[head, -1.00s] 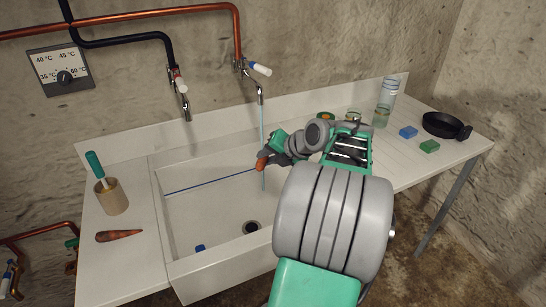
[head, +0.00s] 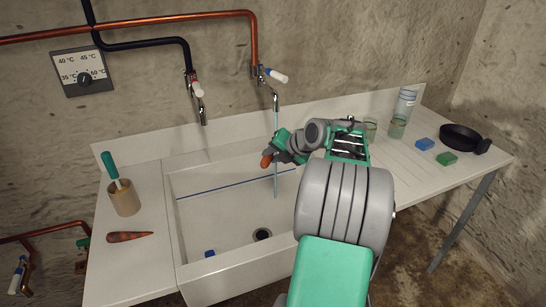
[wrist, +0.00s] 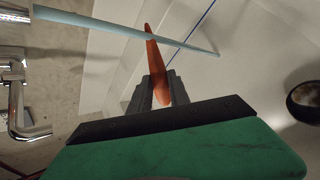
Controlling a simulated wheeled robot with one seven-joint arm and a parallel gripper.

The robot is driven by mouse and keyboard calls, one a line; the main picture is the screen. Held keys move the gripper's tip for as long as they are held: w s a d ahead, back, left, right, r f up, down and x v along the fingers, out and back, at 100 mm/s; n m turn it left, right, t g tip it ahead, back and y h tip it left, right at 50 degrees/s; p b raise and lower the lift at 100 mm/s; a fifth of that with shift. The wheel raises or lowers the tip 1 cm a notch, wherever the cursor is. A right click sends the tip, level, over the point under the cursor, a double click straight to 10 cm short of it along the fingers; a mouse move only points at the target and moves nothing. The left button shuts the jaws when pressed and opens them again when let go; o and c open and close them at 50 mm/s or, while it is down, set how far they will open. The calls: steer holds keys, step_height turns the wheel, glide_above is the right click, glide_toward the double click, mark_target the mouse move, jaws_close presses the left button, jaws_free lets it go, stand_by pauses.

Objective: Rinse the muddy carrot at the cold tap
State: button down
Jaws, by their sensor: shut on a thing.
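My gripper (head: 277,156) is shut on an orange carrot (head: 266,161) above the sink basin. In the wrist view the carrot (wrist: 158,66) sticks out between the fingers (wrist: 157,88) and looks orange, with no clear mud on the side that shows. Water (head: 276,120) runs from the right tap (head: 272,88), whose handle is blue and white. The stream (wrist: 100,24) crosses the carrot's far end in the wrist view; I cannot tell if they touch. A second carrot, brown and orange (head: 128,237), lies on the left drainboard.
The left tap (head: 198,100) has a red and white handle and shows no water. A brush stands in a tan pot (head: 124,200). The sink drain (head: 262,234) is open. Jars (head: 397,127), sponges (head: 425,144) and a black pan (head: 462,137) stand on the right counter.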

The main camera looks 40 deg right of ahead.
steer(key=shift+d, duration=0.1)
steer(key=shift+s+d+b, duration=0.2)
steer(key=shift+d+b, duration=0.25)
steer(key=shift+d, duration=0.05)
steer(key=s+a+b, duration=0.2)
steer(key=s+b, duration=0.3)
steer(key=s, duration=0.2)
steer(key=shift+s+b, duration=0.35)
steer(key=shift+a, duration=0.1)
stand_by(1.2)
